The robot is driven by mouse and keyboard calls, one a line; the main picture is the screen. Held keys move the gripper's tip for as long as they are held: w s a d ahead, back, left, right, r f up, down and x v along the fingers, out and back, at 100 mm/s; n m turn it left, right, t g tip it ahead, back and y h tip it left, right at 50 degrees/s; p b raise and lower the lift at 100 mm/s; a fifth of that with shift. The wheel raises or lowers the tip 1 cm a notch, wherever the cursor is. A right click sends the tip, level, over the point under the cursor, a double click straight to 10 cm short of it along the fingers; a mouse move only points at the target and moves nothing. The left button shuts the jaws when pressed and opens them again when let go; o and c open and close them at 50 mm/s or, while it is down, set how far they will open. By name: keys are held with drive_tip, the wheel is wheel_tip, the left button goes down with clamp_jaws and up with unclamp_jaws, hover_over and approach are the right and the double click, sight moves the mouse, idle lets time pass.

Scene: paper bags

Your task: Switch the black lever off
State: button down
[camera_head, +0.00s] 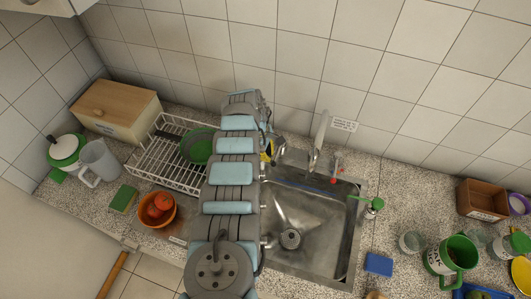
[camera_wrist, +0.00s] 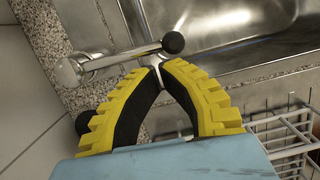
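In the wrist view a chrome lever with a black ball end (camera_wrist: 173,42) reaches right and slightly up from a round chrome base (camera_wrist: 68,72). My gripper (camera_wrist: 160,66) has yellow and black fingers that curve together at the tips, just below the lever near its black end. The fingers look shut, with a hollow between their lower parts. Nothing held is clear; I cannot tell whether they touch the lever. In the head view my arm hides most of the gripper, with only a bit of yellow (camera_head: 267,149) showing. The black lever end cannot be made out there.
A steel sink (camera_head: 305,215) lies right of my arm, with a tap (camera_head: 319,139) behind it. A white dish rack (camera_head: 160,160) holding a green item (camera_head: 196,146) stands left. Mugs, a brown box (camera_head: 481,199) and a blue sponge (camera_head: 378,264) lie right. The tiled wall closes the back.

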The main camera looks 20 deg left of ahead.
drive_tip(key=shift+d+r+p, duration=0.1)
drive_tip(key=shift+p, duration=0.35)
drive_tip(key=shift+d+f+n+p, duration=0.2)
drive_tip(key=shift+d+n+p, duration=0.25)
drive_tip(key=shift+p, duration=0.45)
drive_tip(key=a+r, duration=0.6)
drive_tip(key=r, duration=0.4)
drive_tip(key=shift+s+a+r+b, duration=0.3)
drive_tip(key=shift+a+r+b, duration=0.05)
